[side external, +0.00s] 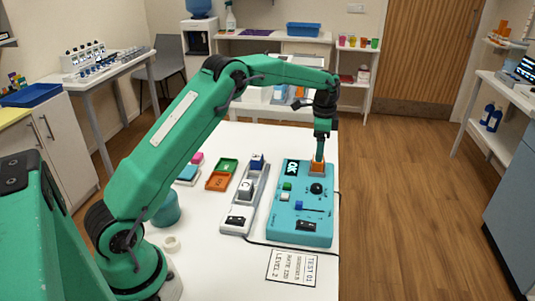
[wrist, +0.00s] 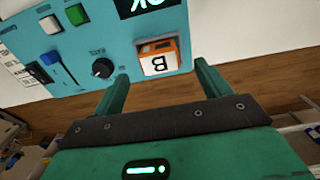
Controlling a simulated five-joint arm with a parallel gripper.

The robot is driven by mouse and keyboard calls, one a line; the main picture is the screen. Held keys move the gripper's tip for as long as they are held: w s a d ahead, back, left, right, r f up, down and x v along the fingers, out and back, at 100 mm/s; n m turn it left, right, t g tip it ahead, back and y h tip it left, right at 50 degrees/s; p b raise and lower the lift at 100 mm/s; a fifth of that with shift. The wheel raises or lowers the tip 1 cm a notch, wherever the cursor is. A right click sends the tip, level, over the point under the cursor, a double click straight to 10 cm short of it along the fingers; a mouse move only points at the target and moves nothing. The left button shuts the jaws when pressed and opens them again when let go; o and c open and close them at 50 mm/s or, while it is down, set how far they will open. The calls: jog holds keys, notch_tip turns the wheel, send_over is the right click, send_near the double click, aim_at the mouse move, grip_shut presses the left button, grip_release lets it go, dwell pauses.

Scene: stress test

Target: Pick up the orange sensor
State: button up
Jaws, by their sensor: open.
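The orange sensor (side external: 317,168) sits at the far right corner of the teal test panel (side external: 292,231). In the wrist view the orange sensor (wrist: 159,57) shows a white face with a letter B, upside down. My gripper (side external: 319,152) points down just above it. In the wrist view my gripper (wrist: 161,70) is open, with one finger to each side of the sensor in the picture. The fingers look apart from the sensor, and nothing is held. From the side, the fingertips partly hide the sensor's top.
The panel carries a lit OK display (side external: 291,168), a black knob (side external: 316,188), a green button (side external: 287,186) and a blue lever (side external: 298,206). A grey rack (side external: 236,214) with blocks stands to the left. A printed card (side external: 291,267) lies in front.

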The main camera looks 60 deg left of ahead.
jog(key=shift+s+f, duration=0.1)
jog(key=shift+f, duration=2.3)
jog(key=c, duration=1.2)
jog(key=shift+r, duration=0.1)
jog(key=shift+r, duration=0.8)
jog(key=r, duration=0.3)
jog(key=shift+s+d, duration=0.1)
jog(key=shift+d, duration=0.25)
jog(key=s+d+r, duration=0.4)
jog(key=d+r, duration=0.2)
jog(key=d, duration=0.4)
jog(key=shift+r, duration=0.15)
